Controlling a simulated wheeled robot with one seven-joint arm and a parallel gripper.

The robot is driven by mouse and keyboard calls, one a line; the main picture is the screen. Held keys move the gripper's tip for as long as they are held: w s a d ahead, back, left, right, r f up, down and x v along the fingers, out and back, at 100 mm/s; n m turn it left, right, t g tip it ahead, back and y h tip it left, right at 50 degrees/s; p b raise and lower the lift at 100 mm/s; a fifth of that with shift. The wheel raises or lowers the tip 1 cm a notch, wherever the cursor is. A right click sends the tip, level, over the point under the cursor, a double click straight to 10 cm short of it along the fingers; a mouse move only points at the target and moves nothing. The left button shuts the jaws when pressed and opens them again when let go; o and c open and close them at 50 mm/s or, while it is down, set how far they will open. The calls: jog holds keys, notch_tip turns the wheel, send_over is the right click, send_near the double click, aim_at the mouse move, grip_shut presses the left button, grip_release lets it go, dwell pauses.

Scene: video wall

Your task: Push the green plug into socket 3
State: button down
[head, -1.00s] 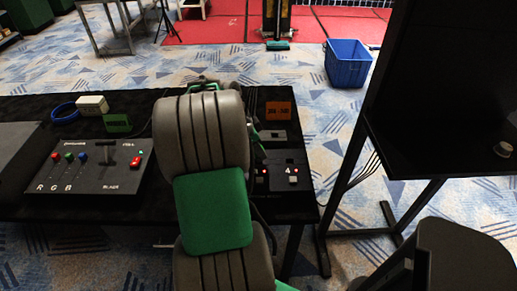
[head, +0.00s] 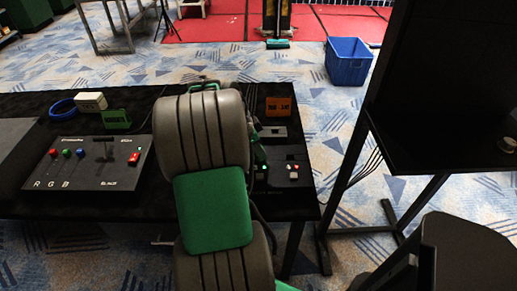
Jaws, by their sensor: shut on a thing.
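My arm's thick grey segments and green pad cover the middle of the head view. Only a narrow edge of my gripper (head: 258,152) shows past the arm's right side, low over the black socket panel (head: 292,200). The gripper is shut; the green plug in it is hidden or too small to make out. Right of it, the panel shows a socket spot with a white and red mark (head: 293,171). Left of that, a small green light (head: 263,167) shines beside my arm. Socket 3 itself is hidden, so I cannot see how deep the plug sits.
A black control box (head: 88,165) with coloured knobs, a green display (head: 116,119), a white block (head: 91,102) and a blue ring (head: 62,107) are left on the black table. An orange display (head: 278,106) stands behind the panel. A black stand (head: 440,110) is close at right.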

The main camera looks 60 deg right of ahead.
jog(key=shift+f, duration=0.25)
jog(key=shift+c, duration=2.2)
grip_release()
jog(key=shift+r, duration=0.1)
jog(key=shift+r+p, duration=2.2)
jog(key=shift+r, duration=1.25)
